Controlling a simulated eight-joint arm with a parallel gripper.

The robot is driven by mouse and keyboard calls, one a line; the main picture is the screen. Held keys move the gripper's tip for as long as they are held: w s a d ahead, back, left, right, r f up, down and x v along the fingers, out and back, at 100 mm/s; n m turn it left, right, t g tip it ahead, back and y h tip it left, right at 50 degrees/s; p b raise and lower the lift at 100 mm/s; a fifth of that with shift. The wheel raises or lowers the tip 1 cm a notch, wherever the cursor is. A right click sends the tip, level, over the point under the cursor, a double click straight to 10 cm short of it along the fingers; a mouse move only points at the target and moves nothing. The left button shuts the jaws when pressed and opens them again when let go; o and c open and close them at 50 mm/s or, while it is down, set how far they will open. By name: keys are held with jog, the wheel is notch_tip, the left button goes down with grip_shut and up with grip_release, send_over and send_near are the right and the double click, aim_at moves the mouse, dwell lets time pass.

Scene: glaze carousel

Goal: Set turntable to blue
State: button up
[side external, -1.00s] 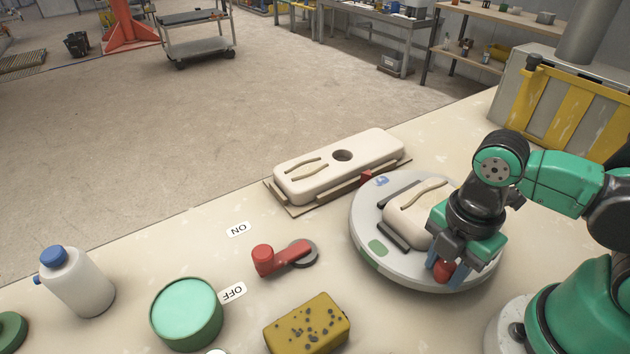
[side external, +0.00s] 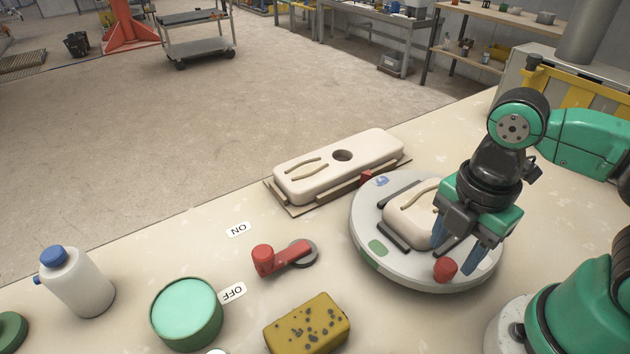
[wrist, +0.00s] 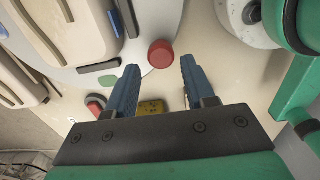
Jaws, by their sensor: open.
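The turntable (side external: 365,230) is a pale round disc with a cream clay piece (side external: 408,222) held on it between dark bars. A blue patch (side external: 382,182) on its back rim sits right beside a red pointer (side external: 367,176). A green patch (side external: 378,248) is on its front left. A red knob (side external: 445,270) stands on the disc's front edge and also shows in the wrist view (wrist: 161,54). My gripper (side external: 454,256) is open and empty above the disc by the knob. In the wrist view the knob appears just beyond the gap between the blue fingers (wrist: 159,68).
A red lever (side external: 282,257) lies between ON and OFF labels. A yellow sponge (side external: 308,325), a green round tub (side external: 187,314) and a white bottle (side external: 77,282) stand along the front. A cream slab (side external: 340,166) lies behind the turntable.

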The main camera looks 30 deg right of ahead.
jog(key=shift+r, duration=0.8)
jog(key=w+m+t, duration=0.1)
jog(key=m, duration=0.1)
jog(key=w+d+m+t, duration=0.1)
jog(key=w+m, duration=0.1)
jog(key=m, duration=0.1)
jog(key=w+m+t, duration=0.1)
jog(key=w+m, duration=0.1)
jog(key=m, duration=0.1)
jog(key=shift+w+d+r, duration=0.2)
jog(key=shift+w+r, duration=0.05)
jog(key=shift+r, duration=0.05)
jog(key=w+d+m+t, duration=0.1)
jog(key=m, duration=0.2)
jog(key=w+d+r+m+t, duration=0.1)
jog(key=w+m, duration=0.1)
jog(key=m, duration=0.1)
jog(key=w+d+r+m+t, duration=0.1)
jog(key=w+m+t, duration=0.1)
jog(key=m, duration=0.2)
jog(key=shift+w+r, duration=0.2)
